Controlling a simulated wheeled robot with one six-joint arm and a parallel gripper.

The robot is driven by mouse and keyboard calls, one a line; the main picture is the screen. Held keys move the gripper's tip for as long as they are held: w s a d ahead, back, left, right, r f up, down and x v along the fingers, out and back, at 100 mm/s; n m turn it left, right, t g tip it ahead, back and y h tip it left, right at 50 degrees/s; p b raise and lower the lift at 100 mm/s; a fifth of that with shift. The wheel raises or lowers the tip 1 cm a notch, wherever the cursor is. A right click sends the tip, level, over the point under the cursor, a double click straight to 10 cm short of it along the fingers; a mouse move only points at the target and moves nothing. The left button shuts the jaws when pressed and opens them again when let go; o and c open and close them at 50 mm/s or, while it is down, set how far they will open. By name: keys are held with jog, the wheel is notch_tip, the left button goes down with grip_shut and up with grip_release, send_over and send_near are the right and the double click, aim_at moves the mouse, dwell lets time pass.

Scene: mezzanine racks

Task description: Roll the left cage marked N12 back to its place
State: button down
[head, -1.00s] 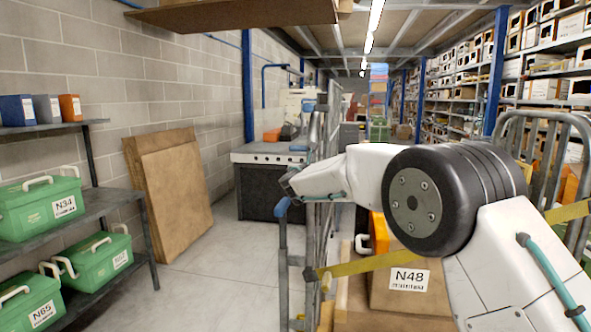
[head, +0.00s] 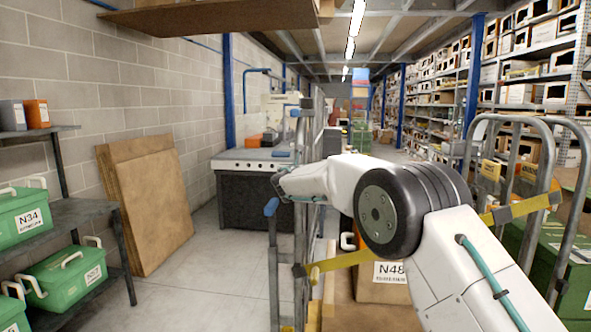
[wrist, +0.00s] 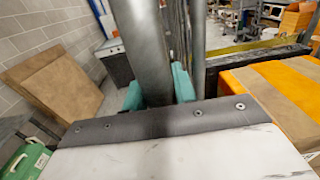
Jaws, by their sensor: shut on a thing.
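A grey tubular roll cage (head: 273,260) stands right in front of me, with a yellow strap (head: 335,263) across its front. No N12 mark is readable on it. It holds a cardboard box marked N48 (head: 391,287). My gripper (head: 282,192) is at the cage's left upright, above a blue handle (head: 271,206). In the wrist view my gripper (wrist: 158,90) has teal fingers on either side of a grey upright tube (wrist: 146,45) and is shut on it. My arm hides much of the cage's middle.
A rack with green boxes, one marked N34 (head: 30,219), is at the left. Cardboard sheets (head: 147,205) lean on the wall. A dark workbench (head: 250,190) stands behind. Curved rails (head: 545,150) and a green crate (head: 545,262) are at the right. Floor between is clear.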

jog(key=shift+d, duration=0.1)
jog(key=c, duration=1.4)
grip_release()
jog(key=s, duration=0.7)
jog(key=shift+s+a, duration=0.4)
